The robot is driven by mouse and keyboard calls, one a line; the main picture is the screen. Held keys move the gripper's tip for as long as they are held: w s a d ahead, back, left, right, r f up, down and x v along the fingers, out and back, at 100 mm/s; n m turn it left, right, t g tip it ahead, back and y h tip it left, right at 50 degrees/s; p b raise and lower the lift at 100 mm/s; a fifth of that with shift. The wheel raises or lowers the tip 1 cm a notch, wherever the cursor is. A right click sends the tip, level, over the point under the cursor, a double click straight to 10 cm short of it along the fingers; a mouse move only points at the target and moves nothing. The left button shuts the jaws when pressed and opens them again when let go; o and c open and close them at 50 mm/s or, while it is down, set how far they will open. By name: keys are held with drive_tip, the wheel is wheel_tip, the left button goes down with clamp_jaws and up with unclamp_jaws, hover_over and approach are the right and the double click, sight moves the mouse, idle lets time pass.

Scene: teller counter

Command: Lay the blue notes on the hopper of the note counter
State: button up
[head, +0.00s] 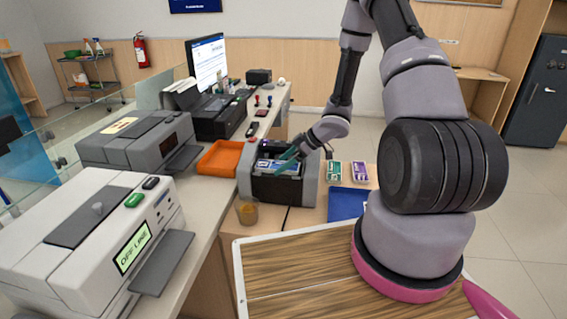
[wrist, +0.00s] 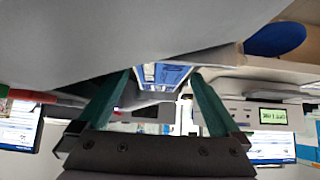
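The note counter (head: 274,188) is a dark grey and black machine in the middle of the head view. The blue notes (head: 272,165) lie on its hopper at the top, partly covered by my fingers. My gripper (head: 282,164) reaches down over them from the upper right, its teal fingers spread. In the wrist view the blue notes (wrist: 165,75) show just beyond and between the fingertips, with the fingers wide apart. Whether a fingertip touches the notes I cannot tell.
A green bundle (head: 334,171) and a purple bundle (head: 360,173) lie right of the note counter. An orange tray (head: 219,158) is on its left, and a small tan cup (head: 247,212) stands in front. A blue flat item (head: 346,204) lies near my arm.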

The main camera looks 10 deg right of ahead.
drive_tip(key=shift+r, duration=0.15)
drive_tip(key=v, duration=1.2)
drive_tip(key=shift+w+d+r, duration=0.15)
drive_tip(key=shift+w, duration=0.1)
drive_tip(key=w+d+r+m+t+h, duration=0.2)
drive_tip(key=w+r, duration=0.1)
drive_tip(key=r, duration=0.2)
drive_tip(key=w+d+r+m+t+h, duration=0.2)
drive_tip(key=w+d+r+h, duration=0.1)
drive_tip(key=r, duration=0.3)
drive_tip(key=s+d+r+m+t+h, duration=0.1)
drive_tip(key=s+d+r+m+h, duration=0.15)
drive_tip(key=r, duration=0.45)
drive_tip(key=s+d+r+m+t+h, duration=0.1)
drive_tip(key=s+r+m+h, duration=0.15)
drive_tip(key=r, duration=0.35)
drive_tip(key=s+a+r+m+g+y, duration=0.1)
drive_tip(key=s+a+r+m, duration=0.2)
drive_tip(key=s, duration=0.4)
drive_tip(key=s+a+r+m+y, duration=0.1)
drive_tip(key=s+a+r+m, duration=0.2)
drive_tip(key=s, duration=0.5)
drive_tip(key=s+a+r+m+g+y, duration=0.1)
drive_tip(key=s+a+r+m+y, duration=0.1)
drive_tip(key=s, duration=0.6)
drive_tip(key=a+r, duration=0.1)
drive_tip(key=a, duration=0.1)
drive_tip(key=shift+s+a+m+g, duration=0.15)
drive_tip(key=shift+a+m+g, duration=0.15)
drive_tip(key=shift+a+m, duration=0.1)
